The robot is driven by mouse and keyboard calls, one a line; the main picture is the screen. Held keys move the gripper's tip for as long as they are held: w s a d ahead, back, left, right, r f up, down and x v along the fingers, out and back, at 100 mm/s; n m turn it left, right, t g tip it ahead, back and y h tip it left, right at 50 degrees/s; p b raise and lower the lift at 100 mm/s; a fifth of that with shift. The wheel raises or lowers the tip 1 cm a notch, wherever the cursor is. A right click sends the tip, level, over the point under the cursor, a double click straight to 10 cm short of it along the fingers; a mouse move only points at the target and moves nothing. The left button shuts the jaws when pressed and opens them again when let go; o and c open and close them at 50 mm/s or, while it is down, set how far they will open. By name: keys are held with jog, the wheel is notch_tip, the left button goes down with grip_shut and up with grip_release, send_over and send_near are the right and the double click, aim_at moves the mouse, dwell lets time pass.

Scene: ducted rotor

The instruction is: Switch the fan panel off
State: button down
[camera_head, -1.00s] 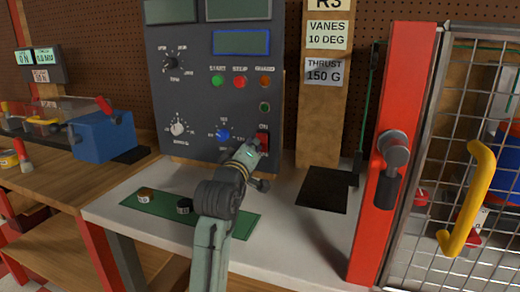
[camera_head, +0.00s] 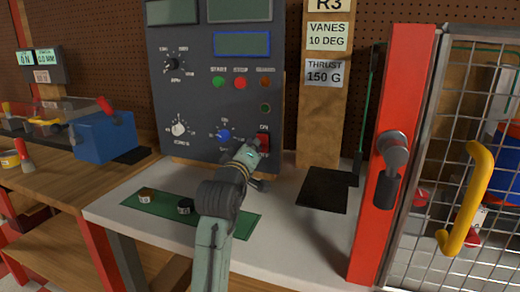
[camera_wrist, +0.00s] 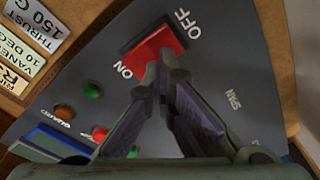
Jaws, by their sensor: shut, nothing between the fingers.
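The grey fan panel (camera_head: 205,100) stands upright on the bench. Its red rocker switch (camera_head: 264,140) is at the lower right, partly hidden by my gripper in the head view. In the wrist view the red rocker (camera_wrist: 150,46) sits in a dark frame between the words ON and OFF. My gripper (camera_wrist: 165,72) is shut and empty, its fingertips overlapping the rocker's near edge. In the head view my gripper (camera_head: 252,150) is at the panel's lower right. I cannot tell whether the tips touch the rocker. The orange lamp (camera_head: 265,82) and small green lamp (camera_head: 265,108) look dim.
A red post (camera_head: 400,140) and mesh door with a yellow handle (camera_head: 472,200) stand at the right. A green mat (camera_head: 215,222) with two small parts lies on the bench (camera_head: 290,235). Knobs and buttons lie left of the switch.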

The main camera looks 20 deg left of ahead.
jog(key=shift+w+d+r, duration=0.1)
jog(key=shift+w+d, duration=0.05)
jog(key=shift+d, duration=0.05)
jog(key=shift+s+p, duration=0.3)
jog(key=shift+s, duration=0.35)
jog(key=shift+a+r, duration=0.1)
jog(key=shift+s+a+r+p, duration=0.1)
jog(key=shift+s+r+p, duration=0.25)
jog(key=shift+s, duration=0.45)
jog(key=shift+s+d+r+p, duration=0.1)
jog(key=shift+s+r+p, duration=0.2)
jog(key=shift+s, duration=0.5)
jog(key=shift+s+a+r+p, duration=0.1)
jog(key=shift+s+r+p, duration=0.25)
jog(key=shift+s, duration=0.45)
jog(key=shift+a+r, duration=0.1)
